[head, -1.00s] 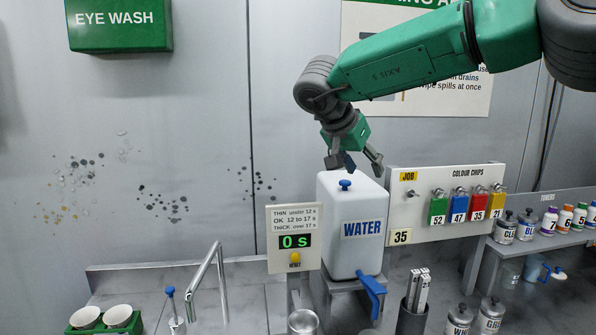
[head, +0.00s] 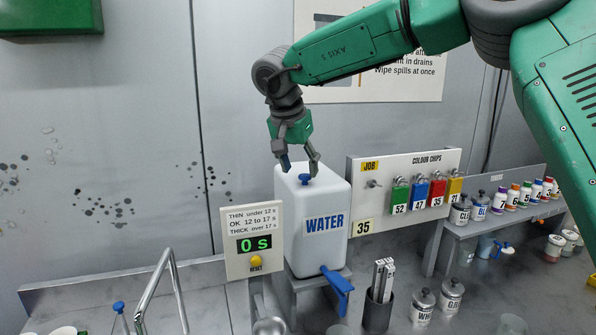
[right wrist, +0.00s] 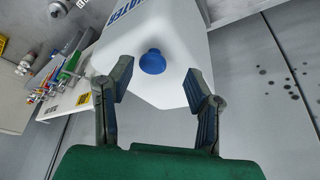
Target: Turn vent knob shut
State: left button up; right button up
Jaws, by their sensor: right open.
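The vent knob (head: 305,179) is a small blue knob on top of the white water container (head: 318,232), which is marked WATER. My right gripper (head: 299,168) is open just above the container top, with its fingertips around the level of the knob. In the right wrist view the blue knob (right wrist: 152,61) lies ahead of and between the two open fingers (right wrist: 157,90), and neither finger appears to touch it. I cannot tell the knob's turn position. My left gripper is not in view.
A blue tap lever (head: 337,281) sticks out low on the container. A timer panel (head: 252,243) reading 0 s stands to its left. A colour chip board (head: 361,197) stands to its right, with a shelf of bottles (head: 512,197) beyond.

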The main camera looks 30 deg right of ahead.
jog(key=shift+s+d+f, duration=0.15)
jog(key=shift+d+f, duration=0.7)
jog(key=shift+d, duration=0.25)
jog(key=shift+a, duration=0.45)
jog(key=shift+c, duration=0.4)
jog(key=shift+a+r, duration=0.2)
jog(key=shift+a, duration=0.1)
grip_shut()
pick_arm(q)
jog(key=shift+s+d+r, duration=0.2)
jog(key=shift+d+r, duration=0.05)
pick_arm(e)
jog(key=shift+d, duration=0.15)
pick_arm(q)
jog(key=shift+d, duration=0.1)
pick_arm(e)
jog(key=shift+d, duration=0.15)
